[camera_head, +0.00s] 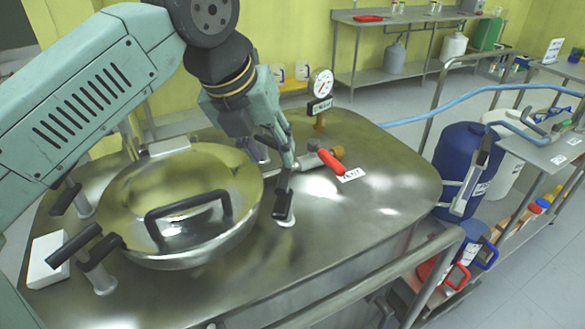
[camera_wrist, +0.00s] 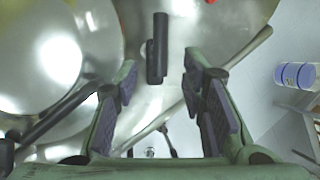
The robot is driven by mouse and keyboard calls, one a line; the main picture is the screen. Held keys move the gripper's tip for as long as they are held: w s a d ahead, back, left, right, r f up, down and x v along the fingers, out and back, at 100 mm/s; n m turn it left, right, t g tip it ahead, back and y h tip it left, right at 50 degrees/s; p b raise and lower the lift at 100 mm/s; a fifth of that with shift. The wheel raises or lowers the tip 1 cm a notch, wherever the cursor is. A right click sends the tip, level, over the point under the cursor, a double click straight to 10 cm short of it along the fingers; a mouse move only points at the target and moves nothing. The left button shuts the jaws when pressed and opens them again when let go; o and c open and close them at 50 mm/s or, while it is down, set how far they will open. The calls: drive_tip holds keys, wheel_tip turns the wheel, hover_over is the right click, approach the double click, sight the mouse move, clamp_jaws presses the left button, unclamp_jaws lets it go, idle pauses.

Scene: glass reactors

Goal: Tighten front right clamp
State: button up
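The front right clamp (camera_head: 284,203) has a black handle on a metal post, standing on the vessel top just right of the round steel lid (camera_head: 180,245). My gripper (camera_head: 277,165) is above and behind it in the head view, pointing down, with one finger close to the handle. In the wrist view the clamp's black handle (camera_wrist: 157,48) lies upright in the picture, ahead of the gap between my two fingers (camera_wrist: 160,95). The fingers are wide apart with nothing between their pads. Whether a finger touches the clamp cannot be told.
Other black-handled clamps (camera_head: 76,246) stand left of the lid. A red-handled valve (camera_head: 331,161) and a pressure gauge (camera_head: 322,83) are right of and behind my gripper. A steel rail (camera_head: 370,275) runs along the front. A blue drum (camera_head: 465,160) stands right.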

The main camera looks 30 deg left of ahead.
sight(283, 175)
drive_tip(key=p+x, duration=0.1)
drive_tip(key=x, duration=0.8)
drive_tip(key=shift+f+p, duration=0.3)
drive_tip(key=shift+p, duration=0.05)
clamp_jaws()
drive_tip(key=shift+w, duration=0.1)
